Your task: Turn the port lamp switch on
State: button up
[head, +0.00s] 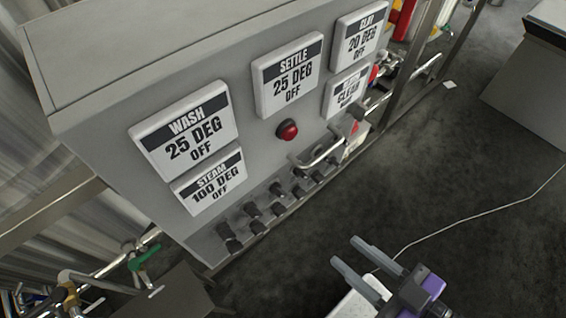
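A grey control cabinet (92,110) fills the upper left and middle of the head view. Several small black knobs or switches (275,191) stand out in rows low on its front face. No label for the port lamp is readable, so I cannot tell which one is its switch or how it is set. My gripper (345,251) is at the bottom right of the picture, apart from the cabinet. Its two grey fingers are spread, with nothing between them.
A red button (287,130) and a metal handle (320,152) stick out from the cabinet front. White signs such as WASH (187,136) and SETTLE (289,80) read OFF. Pipes with a green-handled valve (144,257) are at lower left. Dark floor (440,185) is largely open at right.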

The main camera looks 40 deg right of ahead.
aim_at(334, 159)
jog(key=k+l, duration=0.35)
jog(key=k, duration=0.15)
jog(key=k+l, duration=0.35)
jog(key=k, duration=0.15)
